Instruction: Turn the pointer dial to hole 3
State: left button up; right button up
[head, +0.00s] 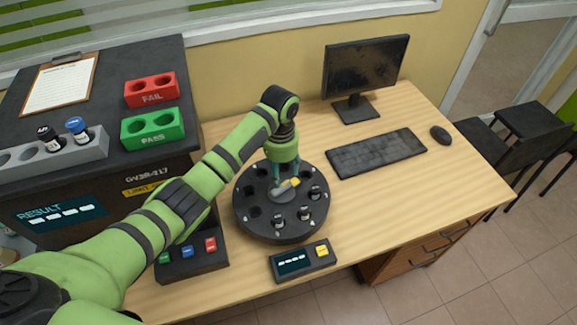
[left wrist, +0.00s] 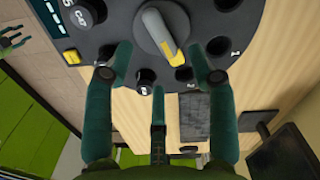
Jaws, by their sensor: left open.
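The pointer dial (head: 287,186) is a grey knob bar with a yellow tip, at the centre of a round black carousel (head: 246,216) with holes around its rim. In the left wrist view the pointer (left wrist: 160,33) has its yellow end towards my gripper. My left gripper (head: 284,178) is over the carousel at the pointer. Its teal fingers (left wrist: 158,78) are spread, with the pointer's yellow end near the space between them; contact is unclear. Small hole numbers are too unclear to read surely. A small green hand-like shape (left wrist: 12,38), perhaps my right gripper, shows at the wrist view's left edge.
Dark-capped vials (head: 278,220) stand in some carousel holes. A small display box (head: 301,261) and a button box (head: 190,258) lie in front. A keyboard (head: 376,153), monitor (head: 365,70) and mouse (head: 440,134) are right of it. The table's right front is clear.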

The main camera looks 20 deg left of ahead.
aim_at(281, 188)
pick_arm(q)
jog(key=f, duration=0.2)
jog(key=s+f, duration=0.1)
jog(key=f, duration=0.1)
jog(key=shift+s+f+p, duration=0.1)
jog(key=shift+f+p, duration=0.05)
jog(key=shift+p, duration=0.25)
jog(key=shift+w+f, duration=0.2)
jog(key=shift+f, duration=0.8)
jog(key=c, duration=1)
grip_shut()
pick_arm(e)
jog(key=shift+g, duration=0.3)
jog(key=s, duration=0.2)
jog(key=s+r, duration=0.1)
jog(key=s, duration=0.1)
jog(key=shift+s, duration=0.3)
